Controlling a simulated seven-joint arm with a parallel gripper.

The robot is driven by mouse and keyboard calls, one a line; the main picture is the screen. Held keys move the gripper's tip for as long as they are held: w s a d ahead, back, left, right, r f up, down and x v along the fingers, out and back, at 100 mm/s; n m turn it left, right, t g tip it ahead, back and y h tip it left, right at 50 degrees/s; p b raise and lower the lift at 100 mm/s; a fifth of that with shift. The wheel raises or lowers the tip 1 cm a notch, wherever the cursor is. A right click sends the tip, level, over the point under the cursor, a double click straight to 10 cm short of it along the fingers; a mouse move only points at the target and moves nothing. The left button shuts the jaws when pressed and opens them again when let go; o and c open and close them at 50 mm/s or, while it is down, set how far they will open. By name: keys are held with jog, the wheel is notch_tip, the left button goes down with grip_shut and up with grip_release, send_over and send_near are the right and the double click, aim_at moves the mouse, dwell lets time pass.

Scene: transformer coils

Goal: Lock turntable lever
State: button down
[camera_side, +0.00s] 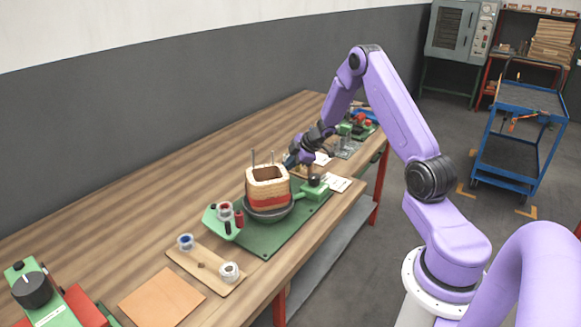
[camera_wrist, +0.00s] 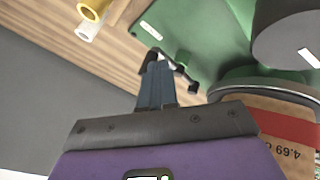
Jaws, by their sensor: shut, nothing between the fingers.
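The turntable (camera_side: 270,213) is a dark round dish on a green base plate (camera_side: 262,240). A wooden coil block (camera_side: 268,174) with a red lower band stands on it. A dark ball-shaped knob (camera_side: 314,180) sits on a green block right of the turntable. My gripper (camera_side: 290,161) is low behind the coil block. In the wrist view, my gripper (camera_wrist: 157,72) is shut and empty, its fingertips beside a thin dark bent rod (camera_wrist: 180,70), which may be the lever. I cannot tell whether they touch. The coil block (camera_wrist: 290,130) also shows there, close on the right.
Two thin upright rods rise behind the coil block. A green holder with spools (camera_side: 225,212) and a wooden board (camera_side: 205,265) with two small spools lie to the left. A tan sheet (camera_side: 161,297) is near the front. Bare tabletop (camera_side: 150,200) lies along the wall side.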

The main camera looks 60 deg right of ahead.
jog(key=shift+w+d+n+g+y, duration=0.3)
jog(key=shift+w+n+y, duration=0.3)
jog(key=shift+n, duration=0.5)
jog(key=shift+w+d+n+g+y, duration=0.2)
jog(key=shift+w+d+n+y, duration=0.15)
jog(key=shift+n+y, duration=0.55)
jog(key=shift+w, duration=0.85)
jog(key=shift+s+d, duration=0.1)
jog(key=shift+s, duration=0.4)
jog(key=s, duration=0.3)
jog(key=shift+s+d+r, duration=0.3)
jog(key=shift+s+d, duration=0.05)
jog(key=v, duration=0.9)
jog(key=shift+w+d+r, duration=0.2)
jog(key=shift+w+d, duration=0.1)
jog(key=shift+d, duration=0.1)
jog(key=shift+w+a, duration=0.1)
